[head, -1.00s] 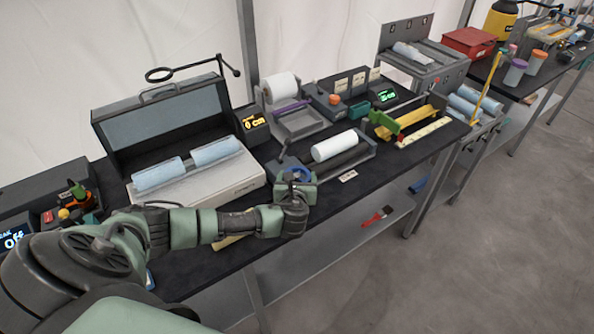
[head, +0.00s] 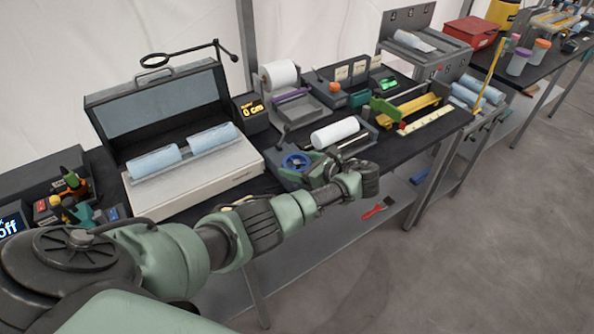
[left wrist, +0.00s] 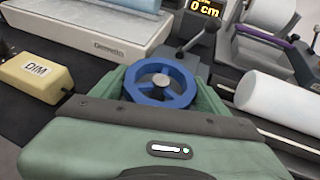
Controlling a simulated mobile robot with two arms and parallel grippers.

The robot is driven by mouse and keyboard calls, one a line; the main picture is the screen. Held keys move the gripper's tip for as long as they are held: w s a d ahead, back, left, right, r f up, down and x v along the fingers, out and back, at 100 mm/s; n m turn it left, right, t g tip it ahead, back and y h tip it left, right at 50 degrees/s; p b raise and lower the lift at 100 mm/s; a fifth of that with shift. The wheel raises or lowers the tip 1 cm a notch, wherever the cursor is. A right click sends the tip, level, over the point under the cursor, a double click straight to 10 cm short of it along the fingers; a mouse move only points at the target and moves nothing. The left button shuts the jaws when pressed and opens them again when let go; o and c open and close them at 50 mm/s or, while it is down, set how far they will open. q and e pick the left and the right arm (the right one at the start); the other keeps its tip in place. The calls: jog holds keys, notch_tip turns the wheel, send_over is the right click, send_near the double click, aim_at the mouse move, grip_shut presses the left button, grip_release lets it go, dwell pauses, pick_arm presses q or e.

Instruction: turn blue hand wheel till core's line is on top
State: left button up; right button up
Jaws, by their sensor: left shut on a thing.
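The blue hand wheel (head: 297,161) is on the left end of a grey roller stand on the bench. In the left wrist view the wheel (left wrist: 142,88) lies between the two green fingers of my left gripper (left wrist: 160,84), which is shut on it. In the head view my left gripper (head: 312,168) reaches the wheel from the front right. The white core (head: 335,132) lies on the stand behind the wheel; it also shows in the left wrist view (left wrist: 282,104). I see no line on the part of the core that shows. My right gripper is not in view.
A grey case with a white base (head: 195,182) and blue rolls stands left of the stand. A yellow block marked DIM (left wrist: 35,76) lies near the wheel. A yellow and green tool (head: 405,115) is to the right. A dark lever (left wrist: 190,38) rises behind the wheel.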

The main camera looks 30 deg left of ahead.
aim_at(303, 164)
pick_arm(q)
jog(key=shift+w+n+g+b, duration=0.1)
jog(key=shift+n+g+b, duration=0.75)
jog(key=shift+b, duration=0.2)
jog(key=shift+r+n+g+b, duration=0.1)
jog(key=shift+n+g+b, duration=0.25)
jog(key=shift+g+b, duration=0.15)
jog(key=shift+a, duration=0.1)
jog(key=o, duration=1.4)
jog(key=b+v, duration=0.1)
jog(key=v, duration=0.5)
jog(key=shift+d, duration=0.4)
jog(key=shift+d+r+b, duration=0.3)
jog(key=shift+d+r, duration=0.05)
jog(key=shift+d, duration=0.1)
